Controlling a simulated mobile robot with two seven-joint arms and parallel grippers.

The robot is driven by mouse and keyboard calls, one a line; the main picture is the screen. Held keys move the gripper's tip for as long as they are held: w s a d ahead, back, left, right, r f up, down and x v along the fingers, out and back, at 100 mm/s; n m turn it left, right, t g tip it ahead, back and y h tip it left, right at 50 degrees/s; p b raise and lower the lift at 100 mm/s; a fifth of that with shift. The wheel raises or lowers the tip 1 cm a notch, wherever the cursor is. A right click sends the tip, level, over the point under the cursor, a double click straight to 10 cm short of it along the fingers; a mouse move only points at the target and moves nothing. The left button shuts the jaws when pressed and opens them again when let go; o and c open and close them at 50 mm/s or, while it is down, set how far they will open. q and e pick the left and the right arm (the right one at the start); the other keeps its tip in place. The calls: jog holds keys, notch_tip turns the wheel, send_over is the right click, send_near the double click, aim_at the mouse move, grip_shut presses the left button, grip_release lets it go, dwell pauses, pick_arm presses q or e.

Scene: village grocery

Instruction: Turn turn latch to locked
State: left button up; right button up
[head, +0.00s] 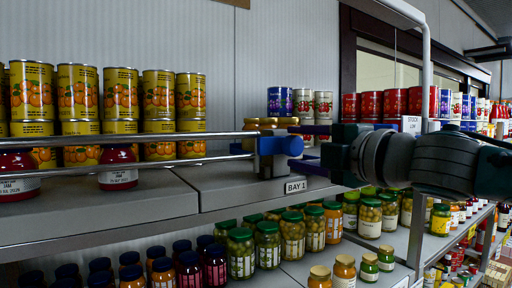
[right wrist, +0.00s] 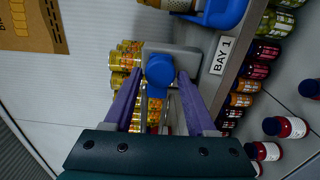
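The turn latch has a blue knob (head: 279,145) at the end of the metal rails, above the grey shelf edge by the BAY 1 label (head: 296,187). In the right wrist view the blue knob (right wrist: 160,70) stands in front of a grey plate (right wrist: 185,54). My right gripper (head: 293,146) comes in from the right, its purple fingers open on either side of the knob. In the right wrist view the fingers (right wrist: 160,76) straddle the knob, with small gaps apparent; contact cannot be told. Whether the latch is locked cannot be told. My left gripper is not in view.
Metal rails (head: 130,140) run across the upper shelf in front of yellow cans (head: 122,95) and red jam jars (head: 118,168). Lidded jars (head: 241,252) fill the shelf below. More cans (head: 395,103) stand behind my right arm. A blue object (right wrist: 222,12) shows at the wrist view's top.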

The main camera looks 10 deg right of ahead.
jog(key=shift+o, duration=1.3)
jog(key=shift+s+d, duration=0.1)
jog(key=shift+s, duration=0.1)
jog(key=b+v, duration=0.6)
jog(key=v, duration=0.3)
jog(key=shift+s, duration=0.25)
